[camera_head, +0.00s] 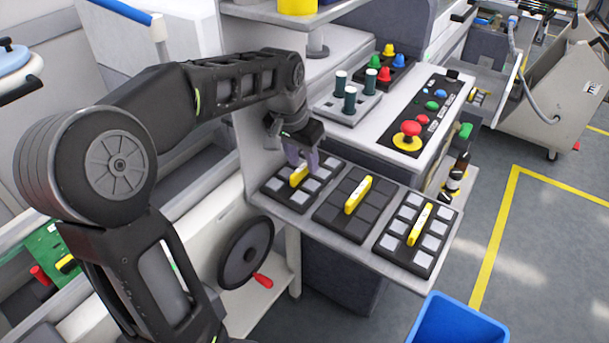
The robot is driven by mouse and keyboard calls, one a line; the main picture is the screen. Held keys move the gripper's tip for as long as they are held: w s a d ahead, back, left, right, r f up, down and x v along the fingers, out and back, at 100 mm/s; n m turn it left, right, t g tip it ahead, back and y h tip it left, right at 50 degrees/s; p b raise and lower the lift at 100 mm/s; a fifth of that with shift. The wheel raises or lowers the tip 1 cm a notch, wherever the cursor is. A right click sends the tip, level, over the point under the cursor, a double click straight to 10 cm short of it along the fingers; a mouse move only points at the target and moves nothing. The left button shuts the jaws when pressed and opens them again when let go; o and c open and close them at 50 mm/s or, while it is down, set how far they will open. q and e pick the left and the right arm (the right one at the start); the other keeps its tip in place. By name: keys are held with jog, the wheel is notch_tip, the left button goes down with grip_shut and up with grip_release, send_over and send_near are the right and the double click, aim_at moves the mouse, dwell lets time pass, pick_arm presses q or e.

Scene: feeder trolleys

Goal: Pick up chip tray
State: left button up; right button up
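Three dark chip trays with yellow bar handles sit in a row on a grey shelf (385,270). The left tray (272,190) and the right tray (424,262) hold light square chips. The middle tray (330,213) shows only dark squares. My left gripper (303,165) points down over the left tray, at its yellow handle (299,176). Its two fingers stand apart with a gap between them, and the tray still rests on the shelf. Whether the fingertips touch the handle is hard to tell. My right gripper is not in view.
Behind the trays are a block with dark pegs (349,103), coloured knobs (384,73) and a control panel with a red emergency button (410,129). A blue bin (458,322) stands on the floor at the front right. A black handwheel (246,252) is below the shelf.

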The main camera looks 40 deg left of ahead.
pick_arm(q)
jog(key=shift+w+f, duration=0.2)
jog(key=shift+f, duration=0.4)
jog(key=shift+c, duration=0.3)
grip_shut()
dwell(1.0)
